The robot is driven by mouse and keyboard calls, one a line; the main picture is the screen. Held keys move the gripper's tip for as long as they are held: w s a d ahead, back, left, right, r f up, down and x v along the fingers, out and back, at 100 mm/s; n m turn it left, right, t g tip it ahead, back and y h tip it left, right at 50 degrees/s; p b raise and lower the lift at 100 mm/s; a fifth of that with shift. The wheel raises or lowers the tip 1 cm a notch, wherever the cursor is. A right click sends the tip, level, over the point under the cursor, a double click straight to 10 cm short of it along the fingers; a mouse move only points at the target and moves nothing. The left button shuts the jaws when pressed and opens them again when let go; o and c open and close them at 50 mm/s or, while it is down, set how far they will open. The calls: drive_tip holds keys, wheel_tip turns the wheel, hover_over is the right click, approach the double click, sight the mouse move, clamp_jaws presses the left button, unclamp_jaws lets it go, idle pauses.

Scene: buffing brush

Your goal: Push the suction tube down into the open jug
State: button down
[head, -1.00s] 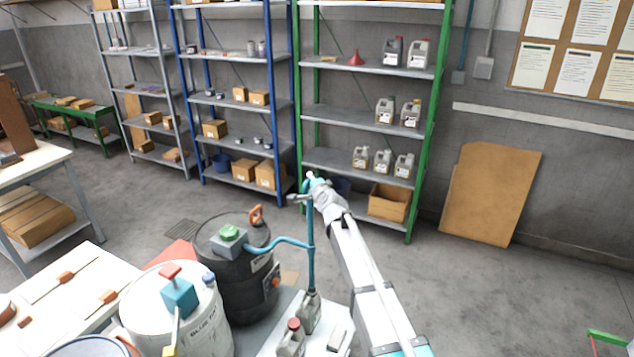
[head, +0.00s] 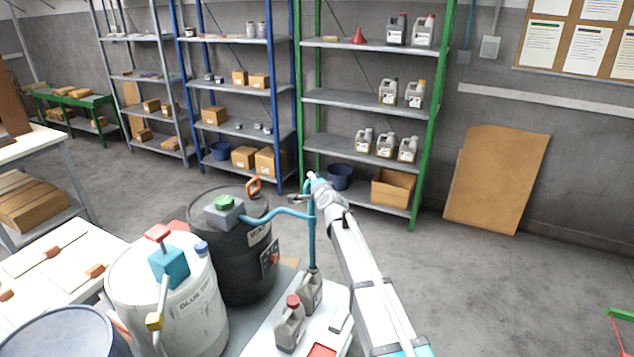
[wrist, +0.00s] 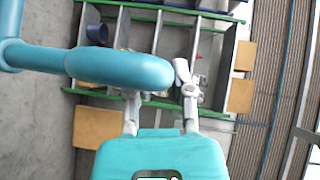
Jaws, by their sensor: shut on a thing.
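The teal suction tube (head: 311,237) stands upright in the head view. Its lower end is at the mouth of a grey jug (head: 311,292), and I cannot see how deep it sits. A teal pipe (head: 281,214) runs from the black drum to the tube. My gripper (head: 313,187) is at the tube's top and shut on it. In the wrist view the thick teal tube (wrist: 115,68) crosses in front of my gripper (wrist: 161,95) and partly hides the fingers. The exact contact is hidden.
A second jug (head: 290,326) with a red cap stands close to the open jug on a light tabletop (head: 258,345). The black drum (head: 243,265) and a white drum (head: 192,318) are to the left.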

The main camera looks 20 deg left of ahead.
sight(312, 202)
drive_tip(key=f+b, duration=0.4)
drive_tip(key=f, duration=0.1)
drive_tip(key=f+b, duration=0.2)
drive_tip(key=shift+s+a+f+b, duration=0.1)
drive_tip(key=shift+a+f+b, duration=0.2)
drive_tip(key=shift+f+b, duration=0.1)
drive_tip(key=shift+s+d, duration=0.1)
drive_tip(key=c, duration=0.6)
unclamp_jaws()
drive_tip(key=shift+f, duration=0.25)
drive_tip(key=shift+o, duration=0.6)
drive_tip(key=shift+r, duration=0.15)
drive_tip(key=shift+w, duration=0.2)
